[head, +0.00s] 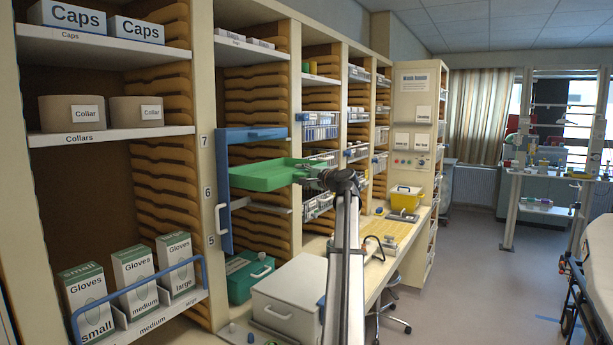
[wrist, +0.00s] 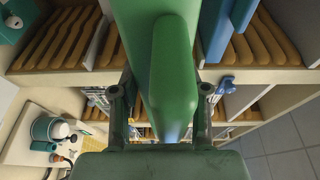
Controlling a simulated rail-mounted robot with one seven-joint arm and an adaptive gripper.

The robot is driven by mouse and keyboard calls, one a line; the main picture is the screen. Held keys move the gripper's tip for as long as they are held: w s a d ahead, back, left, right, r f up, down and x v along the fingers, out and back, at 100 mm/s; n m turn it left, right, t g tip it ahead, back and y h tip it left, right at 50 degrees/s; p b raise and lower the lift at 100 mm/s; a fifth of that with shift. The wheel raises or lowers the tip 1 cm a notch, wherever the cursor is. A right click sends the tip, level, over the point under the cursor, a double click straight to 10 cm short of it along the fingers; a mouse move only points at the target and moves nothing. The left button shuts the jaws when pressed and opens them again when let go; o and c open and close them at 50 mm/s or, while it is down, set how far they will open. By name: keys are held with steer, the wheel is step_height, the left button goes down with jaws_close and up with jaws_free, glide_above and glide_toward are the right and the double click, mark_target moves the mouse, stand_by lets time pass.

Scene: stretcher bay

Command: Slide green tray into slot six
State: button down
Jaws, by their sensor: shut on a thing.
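The green tray (head: 262,174) is shallow and roughly level, in front of the column of brown runners. Its left end is close to the blue frame (head: 222,185); I cannot tell whether any of it sits on runners. The slot numbers 7, 6 (head: 208,193) and 5 stand on the cream post to the left, and the tray's height is between 7 and 6. My gripper (head: 318,179) is shut on the tray's right end. In the wrist view the tray (wrist: 155,30) runs away between the fingers (wrist: 159,105), hiding what lies behind it.
The blue frame has a top arm (head: 255,133) above the tray and a white handle. Below are a dark green case (head: 245,280) and a white box (head: 295,290). Wire baskets (head: 320,127) hang to the right. Glove boxes (head: 133,278) stand lower left. The right floor is open.

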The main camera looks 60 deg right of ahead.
mark_target(257, 171)
steer(key=shift+w+a+p, duration=0.15)
steer(key=shift+w+p, duration=0.25)
steer(key=shift+w, duration=2.4)
steer(key=shift+w+a+f+b, duration=0.15)
steer(key=shift+w+b, duration=0.2)
steer(key=shift+w, duration=1.85)
steer(key=shift+w+a+f+b, duration=0.1)
steer(key=shift+w+b, duration=0.2)
steer(key=shift+w, duration=1.95)
steer(key=shift+w+a+f+b, duration=0.15)
steer(key=shift+w+b, duration=0.2)
steer(key=shift+w, duration=1.85)
steer(key=shift+w, duration=0.2)
steer(key=shift+w, duration=0.2)
steer(key=shift+f+b, duration=0.85)
steer(key=shift+f, duration=0.2)
steer(key=c, duration=0.5)
jaws_free()
